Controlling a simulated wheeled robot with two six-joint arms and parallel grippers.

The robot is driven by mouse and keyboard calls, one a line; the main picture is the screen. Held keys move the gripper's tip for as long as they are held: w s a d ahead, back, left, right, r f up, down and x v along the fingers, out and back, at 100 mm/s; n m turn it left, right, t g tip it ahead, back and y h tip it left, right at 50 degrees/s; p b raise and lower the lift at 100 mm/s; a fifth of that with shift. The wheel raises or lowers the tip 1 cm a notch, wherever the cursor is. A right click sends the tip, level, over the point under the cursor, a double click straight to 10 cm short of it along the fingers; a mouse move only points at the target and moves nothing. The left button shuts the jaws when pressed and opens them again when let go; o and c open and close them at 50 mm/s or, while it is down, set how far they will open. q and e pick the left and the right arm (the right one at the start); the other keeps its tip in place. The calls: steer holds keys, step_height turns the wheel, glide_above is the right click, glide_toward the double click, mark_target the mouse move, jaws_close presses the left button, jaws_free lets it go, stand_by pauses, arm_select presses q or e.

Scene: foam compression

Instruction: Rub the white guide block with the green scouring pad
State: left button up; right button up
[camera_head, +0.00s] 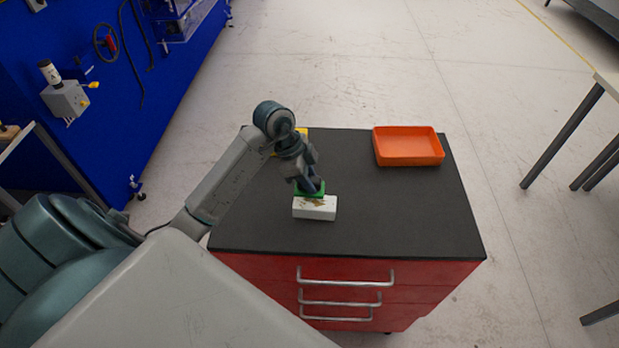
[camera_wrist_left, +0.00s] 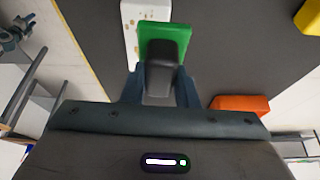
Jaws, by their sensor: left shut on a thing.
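The white guide block (camera_head: 314,211) lies on the dark top of the red cabinet, with brownish marks on its upper face. Part of it shows in the left wrist view (camera_wrist_left: 130,14). My left gripper (camera_head: 313,184) points down and is shut on the green scouring pad (camera_head: 299,192). In the left wrist view its fingers (camera_wrist_left: 160,88) close around a dark grip piece below the green pad (camera_wrist_left: 164,31). The pad is at the far edge of the block and overlaps it in view. I cannot tell whether they touch. My right gripper is not in view.
An orange tray (camera_head: 408,159) stands at the back right of the cabinet top (camera_head: 420,215). A yellow object (camera_head: 302,131) is at the back edge, partly hidden by my left arm. The right and front of the top are clear.

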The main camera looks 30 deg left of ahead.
arm_select(q)
steer(key=shift+f, duration=0.35)
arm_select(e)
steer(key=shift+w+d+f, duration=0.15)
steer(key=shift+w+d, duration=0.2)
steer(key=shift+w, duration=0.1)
arm_select(q)
steer(key=shift+f+b, duration=0.3)
steer(key=shift+b, duration=0.1)
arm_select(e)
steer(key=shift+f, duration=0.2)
arm_select(q)
steer(key=shift+f, duration=0.45)
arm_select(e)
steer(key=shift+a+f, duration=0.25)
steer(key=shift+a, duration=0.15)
arm_select(q)
steer(key=shift+s+r, duration=0.1)
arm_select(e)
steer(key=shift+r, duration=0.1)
